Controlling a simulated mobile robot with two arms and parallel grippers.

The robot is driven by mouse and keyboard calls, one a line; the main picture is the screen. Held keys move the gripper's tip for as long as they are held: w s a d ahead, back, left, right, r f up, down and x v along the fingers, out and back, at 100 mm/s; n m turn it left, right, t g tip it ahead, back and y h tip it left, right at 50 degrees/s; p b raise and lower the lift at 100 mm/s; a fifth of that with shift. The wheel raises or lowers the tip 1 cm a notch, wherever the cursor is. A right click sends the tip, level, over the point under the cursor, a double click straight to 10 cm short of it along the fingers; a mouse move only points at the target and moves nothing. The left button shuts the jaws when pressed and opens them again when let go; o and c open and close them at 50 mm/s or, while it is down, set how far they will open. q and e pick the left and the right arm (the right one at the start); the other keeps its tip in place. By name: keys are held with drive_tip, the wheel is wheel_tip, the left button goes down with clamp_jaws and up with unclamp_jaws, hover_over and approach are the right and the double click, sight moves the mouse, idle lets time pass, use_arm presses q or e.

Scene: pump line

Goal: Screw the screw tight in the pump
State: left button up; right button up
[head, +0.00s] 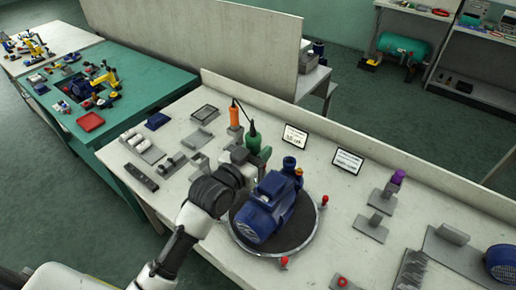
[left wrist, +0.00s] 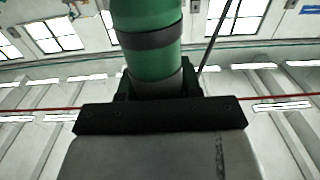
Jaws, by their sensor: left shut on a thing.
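The blue pump (head: 268,206) sits on a round dark turntable (head: 293,238) with a pale rim, in the middle of the bench. My left gripper (head: 252,160) is just behind and left of the pump. It is shut on a green corded tool (head: 253,141), which looks like a powered screwdriver. In the left wrist view the tool's green body (left wrist: 150,45) with a dark band rises from between the black jaws (left wrist: 160,95). The tool's lower end is hidden, and I cannot make out the screw. My right gripper is in neither view.
An orange corded tool (head: 235,116) stands behind the green one. Red knobs (head: 284,261) ring the turntable. Two sign cards (head: 347,160), trays and grey holders (head: 371,228) occupy the bench. A low wall (head: 350,130) runs along its back.

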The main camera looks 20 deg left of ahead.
sight(258, 134)
use_arm(q)
drive_tip(key=shift+f, duration=0.1)
idle(0.6)
drive_tip(key=shift+p, duration=0.35)
idle(0.6)
drive_tip(key=shift+f, duration=0.25)
idle(1.3)
drive_tip(key=shift+r+p, duration=0.15)
drive_tip(key=shift+p, duration=0.25)
drive_tip(key=shift+r+p, duration=2.75)
drive_tip(key=shift+r, duration=0.15)
